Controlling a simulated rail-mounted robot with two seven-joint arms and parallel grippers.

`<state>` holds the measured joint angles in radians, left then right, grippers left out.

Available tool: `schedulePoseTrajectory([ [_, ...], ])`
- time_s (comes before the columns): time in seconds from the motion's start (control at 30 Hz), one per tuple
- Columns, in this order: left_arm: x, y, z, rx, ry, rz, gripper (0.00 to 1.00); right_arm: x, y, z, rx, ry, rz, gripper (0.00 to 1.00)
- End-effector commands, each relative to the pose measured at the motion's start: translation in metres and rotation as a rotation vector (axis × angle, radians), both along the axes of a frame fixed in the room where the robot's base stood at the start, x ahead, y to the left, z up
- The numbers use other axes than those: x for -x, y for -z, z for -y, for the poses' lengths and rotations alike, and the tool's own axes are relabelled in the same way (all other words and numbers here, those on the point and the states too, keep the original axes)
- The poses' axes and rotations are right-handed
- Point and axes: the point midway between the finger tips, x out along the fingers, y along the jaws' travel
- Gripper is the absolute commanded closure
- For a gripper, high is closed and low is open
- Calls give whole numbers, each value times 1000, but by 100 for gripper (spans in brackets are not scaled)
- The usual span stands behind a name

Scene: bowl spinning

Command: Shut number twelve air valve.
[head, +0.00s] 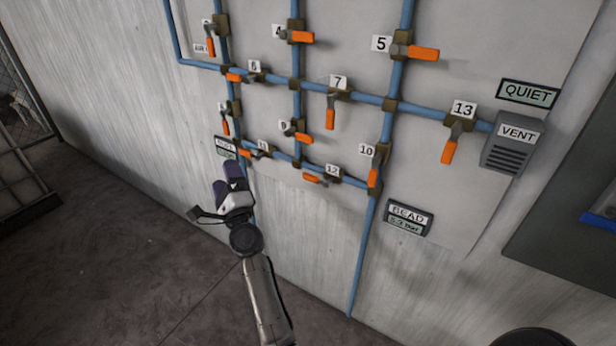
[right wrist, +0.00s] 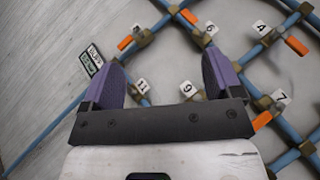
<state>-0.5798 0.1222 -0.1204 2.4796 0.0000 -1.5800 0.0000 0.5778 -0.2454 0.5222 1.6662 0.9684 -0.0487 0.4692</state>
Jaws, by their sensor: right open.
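The number twelve valve, with its white 12 label (head: 333,170) and orange handle (head: 315,178), sits on the lowest cross pipe in the head view. Its handle points left, roughly along the pipe. My right gripper (head: 236,180) is in front of the wall at the lower left of the panel, left of valve twelve and apart from it. In the right wrist view its two purple fingers (right wrist: 163,75) are spread with nothing held between them. Valve twelve is not visible in the right wrist view. My left gripper is not in view.
Valve 11 (head: 262,148) is left of twelve, valve 10 (head: 369,160) right, and valve 9 (head: 297,132) above. A BEAD gauge (head: 408,216) hangs lower right, and a VENT box (head: 512,146) far right. The wall below the cross pipe is mostly bare, with a vertical pipe (head: 361,255).

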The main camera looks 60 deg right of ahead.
Motion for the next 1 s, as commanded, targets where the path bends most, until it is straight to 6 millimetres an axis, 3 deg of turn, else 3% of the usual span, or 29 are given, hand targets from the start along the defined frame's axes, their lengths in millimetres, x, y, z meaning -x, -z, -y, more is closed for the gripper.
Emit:
schedulePoseTrajectory([
  [0.1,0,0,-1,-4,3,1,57,14,28,34,-280,131,139,15],
  [0.2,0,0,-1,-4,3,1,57,30,51,54,-492,246,268,15],
  [0.4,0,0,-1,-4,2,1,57,73,85,77,-790,473,534,15],
  [0.63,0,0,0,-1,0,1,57,107,102,82,-920,628,769,15],
  [0.83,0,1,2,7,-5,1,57,109,103,89,-947,607,841,15],
  [1.0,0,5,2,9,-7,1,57,109,103,113,-946,607,844,15],
])
